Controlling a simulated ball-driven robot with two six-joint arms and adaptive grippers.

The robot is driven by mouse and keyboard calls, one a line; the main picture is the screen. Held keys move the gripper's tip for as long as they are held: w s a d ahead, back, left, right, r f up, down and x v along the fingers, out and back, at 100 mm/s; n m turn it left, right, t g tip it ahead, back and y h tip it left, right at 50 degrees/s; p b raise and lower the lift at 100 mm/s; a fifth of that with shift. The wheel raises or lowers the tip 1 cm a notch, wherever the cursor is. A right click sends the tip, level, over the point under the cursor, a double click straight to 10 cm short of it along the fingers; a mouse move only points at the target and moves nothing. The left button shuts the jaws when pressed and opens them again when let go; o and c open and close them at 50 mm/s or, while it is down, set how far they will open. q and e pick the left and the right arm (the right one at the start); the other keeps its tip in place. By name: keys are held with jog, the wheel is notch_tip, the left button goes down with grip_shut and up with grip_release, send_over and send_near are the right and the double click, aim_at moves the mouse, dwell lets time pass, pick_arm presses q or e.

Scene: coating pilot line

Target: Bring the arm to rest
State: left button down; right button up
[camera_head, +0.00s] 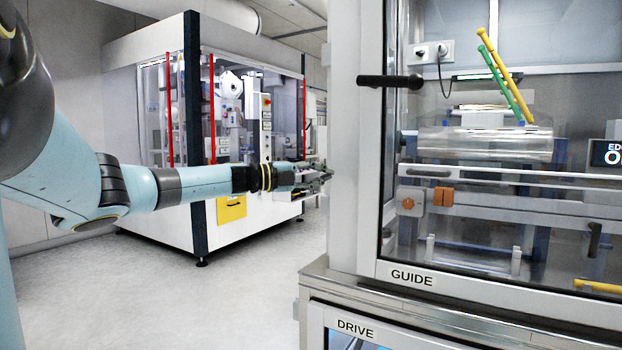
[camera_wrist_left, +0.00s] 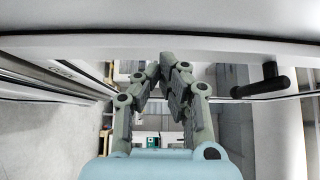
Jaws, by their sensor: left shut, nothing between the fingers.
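My left arm comes in from the left in the head view and stretches out level to the right. My left gripper (camera_head: 322,174) is at its end, close to the grey door post of the glazed machine cabinet (camera_head: 352,150). In the left wrist view the gripper (camera_wrist_left: 163,62) is shut with its fingertips together and nothing between them. The cabinet's black door handle (camera_head: 390,81) sticks out to the right of and above the gripper in the head view. In the wrist view the handle (camera_wrist_left: 262,84) is right of the fingers, apart from them. My right gripper is not in view.
The cabinet's label reads GUIDE (camera_head: 412,277), above a lower unit labelled DRIVE (camera_head: 355,328). Behind the glass are a metal roller (camera_head: 485,143) and a green stick and a yellow stick. A white machine (camera_head: 270,215) stands behind my arm. The floor (camera_head: 170,290) is clear.

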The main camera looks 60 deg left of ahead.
pick_arm(q)
jog(key=shift+s+a, duration=0.85)
jog(key=shift+a, duration=0.2)
